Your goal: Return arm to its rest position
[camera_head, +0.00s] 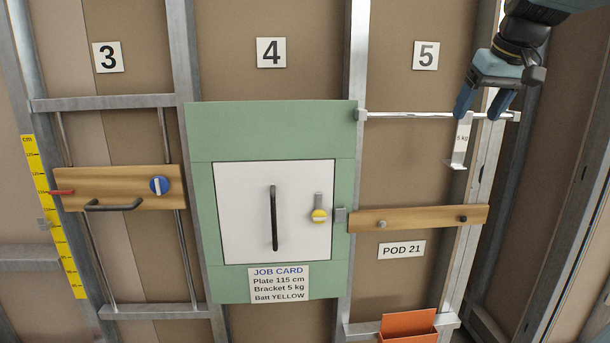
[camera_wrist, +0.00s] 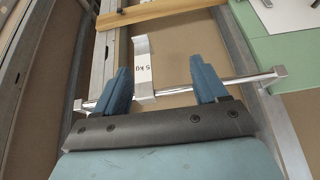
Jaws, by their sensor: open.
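My gripper (camera_head: 484,105) is at the upper right in the head view, in front of the right part of bay 5. Its blue fingers are spread apart, and it also shows in the wrist view (camera_wrist: 167,88). A white bracket (camera_head: 459,148) labelled 5 kg hangs on the metal rail (camera_head: 415,115) just left of and below the fingers. In the wrist view the bracket (camera_wrist: 143,68) appears between the two fingers but beyond them. I cannot tell whether any finger touches it.
A white door (camera_head: 240,210) with a black handle and yellow knob is in the green panel. A wooden board (camera_head: 420,218) and orange bin (camera_head: 408,326) lie below the rail. At left is a wooden plate (camera_head: 115,188) beside a yellow scale (camera_head: 55,220). A job card (camera_head: 279,284) is below the door.

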